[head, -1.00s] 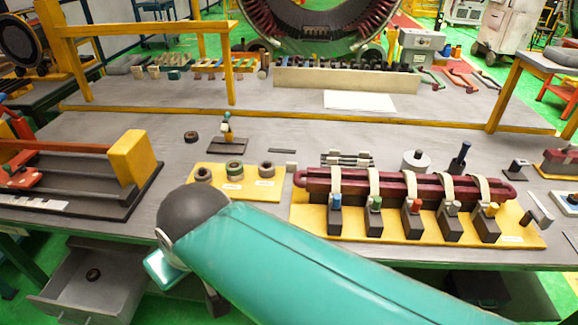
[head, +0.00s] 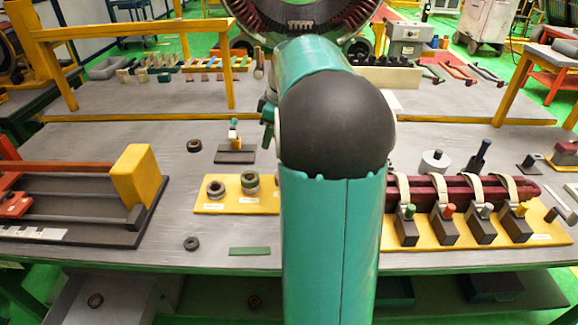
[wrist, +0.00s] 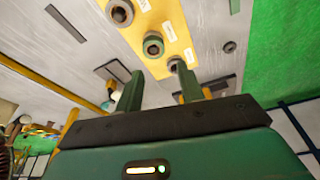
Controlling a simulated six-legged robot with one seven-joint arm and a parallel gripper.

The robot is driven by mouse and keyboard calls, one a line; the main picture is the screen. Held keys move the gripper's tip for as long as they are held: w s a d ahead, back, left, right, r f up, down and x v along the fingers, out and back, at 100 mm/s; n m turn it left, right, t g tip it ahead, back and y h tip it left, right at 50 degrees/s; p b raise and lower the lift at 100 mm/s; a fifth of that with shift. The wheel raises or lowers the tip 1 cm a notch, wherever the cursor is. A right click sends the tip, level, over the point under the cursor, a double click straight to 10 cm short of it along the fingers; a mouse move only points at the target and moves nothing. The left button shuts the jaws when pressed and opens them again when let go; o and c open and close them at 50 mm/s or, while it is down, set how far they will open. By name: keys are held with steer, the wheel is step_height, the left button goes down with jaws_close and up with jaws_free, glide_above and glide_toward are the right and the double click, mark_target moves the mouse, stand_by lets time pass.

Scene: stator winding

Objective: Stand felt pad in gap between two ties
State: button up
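A maroon coil (head: 530,190) lies on a yellow fixture at the right in the head view. Several cream ties (head: 437,188) wrap around it, with gaps between them; its left end is hidden behind my arm. A thin green strip (head: 250,251), possibly the felt pad, lies flat near the table's front edge, left of my arm. A dark flat strip (wrist: 66,27) also lies on the table in the wrist view. My gripper (wrist: 160,70) has its fingers apart with nothing between them, above the table near the ring plate. My arm hides it in the head view.
A yellow plate (head: 205,207) with several rings (wrist: 153,43) stands left of my arm. A small stand (head: 235,155) is behind it, and a loose ring (head: 191,243) lies in front. A yellow-ended rail fixture (head: 140,180) occupies the left.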

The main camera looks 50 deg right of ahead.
steer(key=s+d+f+n+y, duration=0.1)
steer(key=s+d+f, duration=0.25)
steer(key=d, duration=0.55)
steer(key=s+d+f+n+y, duration=0.1)
steer(key=s+d+f, duration=0.3)
steer(key=d, duration=0.6)
steer(key=shift+t+h, duration=0.3)
steer(key=shift+t, duration=0.1)
steer(key=x, duration=1)
steer(key=w+x, duration=0.1)
steer(key=x, duration=0.4)
steer(key=shift+w+a+r, duration=0.1)
steer(key=shift+a+r, duration=0.05)
steer(key=shift+c, duration=0.2)
jaws_close()
